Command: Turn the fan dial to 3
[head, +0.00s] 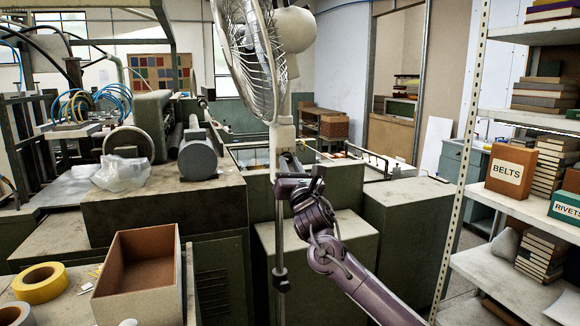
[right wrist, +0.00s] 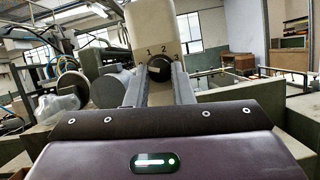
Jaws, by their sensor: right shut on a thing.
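The fan (head: 247,48) stands on a thin pole (head: 280,240) in the middle of the head view, its wire cage turned to the left. Its pale control box (head: 283,138) is below the cage and also fills the top middle of the right wrist view (right wrist: 153,20). The dark round fan dial (right wrist: 159,69) is on that box, with the numbers 1, 2 and 3 printed around its top. My right gripper (head: 290,166) is at the box, its two fingers (right wrist: 159,80) shut on the dial from both sides. I cannot tell which number the dial points to. My left gripper is out of view.
A metal shelf (head: 525,119) with boxes and books stands at the right. An open brown box (head: 180,280) and yellow tape (head: 42,283) lie at the front left. Green machinery (head: 165,215) stands behind and left of the pole.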

